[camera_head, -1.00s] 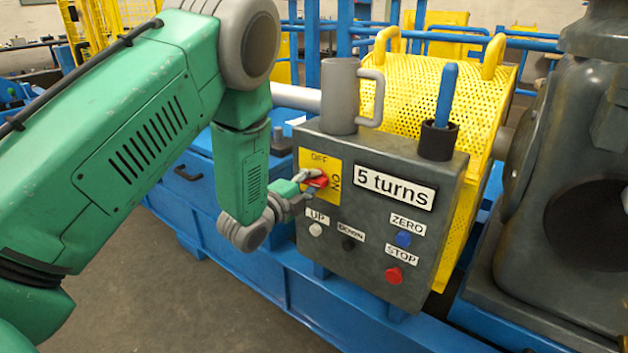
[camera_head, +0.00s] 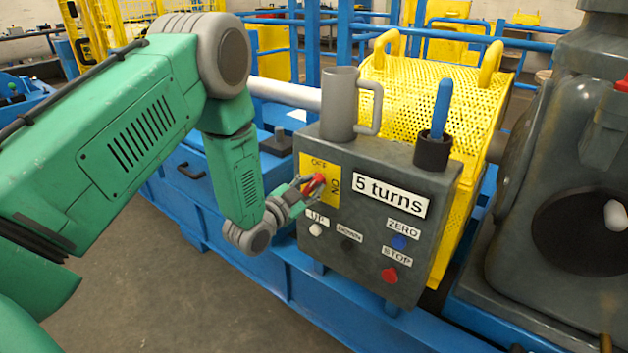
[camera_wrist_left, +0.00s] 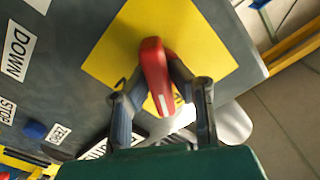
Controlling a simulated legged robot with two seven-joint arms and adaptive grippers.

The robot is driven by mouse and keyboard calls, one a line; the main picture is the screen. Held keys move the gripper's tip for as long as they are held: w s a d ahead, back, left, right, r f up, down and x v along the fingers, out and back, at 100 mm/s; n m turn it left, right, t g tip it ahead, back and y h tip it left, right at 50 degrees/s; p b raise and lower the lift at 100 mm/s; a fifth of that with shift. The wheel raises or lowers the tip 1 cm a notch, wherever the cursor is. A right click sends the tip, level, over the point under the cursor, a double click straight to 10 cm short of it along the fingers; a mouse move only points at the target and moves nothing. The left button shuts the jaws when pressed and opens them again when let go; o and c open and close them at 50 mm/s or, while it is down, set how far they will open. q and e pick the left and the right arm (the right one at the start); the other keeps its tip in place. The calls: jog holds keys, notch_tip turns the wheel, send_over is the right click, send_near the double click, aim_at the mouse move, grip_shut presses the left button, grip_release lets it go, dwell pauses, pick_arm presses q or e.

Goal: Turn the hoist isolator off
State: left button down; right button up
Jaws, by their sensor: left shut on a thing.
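The hoist isolator is a red handle (camera_head: 315,183) on a yellow plate (camera_head: 327,197) marked OFF at the top and ON at the right. It sits on the upper left of the grey control box (camera_head: 372,264). In the head view the handle is tilted, its upper right end between the two words. My left gripper (camera_head: 305,186) is shut on the handle from the left and partly hides it. In the left wrist view the handle (camera_wrist_left: 155,75) stands between the two fingers, its far end uncovered. My right gripper is not in view.
A grey mug (camera_head: 340,105) and a dark cup (camera_head: 432,152) with a blue-handled tool stand on the box. A yellow mesh guard (camera_head: 430,100) is behind.

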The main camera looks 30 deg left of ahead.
pick_arm(q)
jog(key=n, duration=0.2)
jog(key=n+p, duration=0.1)
jog(key=shift+s+f+n, duration=0.2)
jog(key=shift+f+n, duration=0.1)
jog(key=shift+n, duration=0.1)
jog(key=shift+f+n+p, duration=0.1)
jog(key=shift+n+p, duration=0.35)
jog(key=shift+n, duration=0.95)
jog(key=c, duration=1.5)
grip_release()
jog(key=shift+w+a, duration=0.1)
jog(key=s, duration=0.8)
jog(key=s+a, duration=0.1)
jog(key=s, duration=0.3)
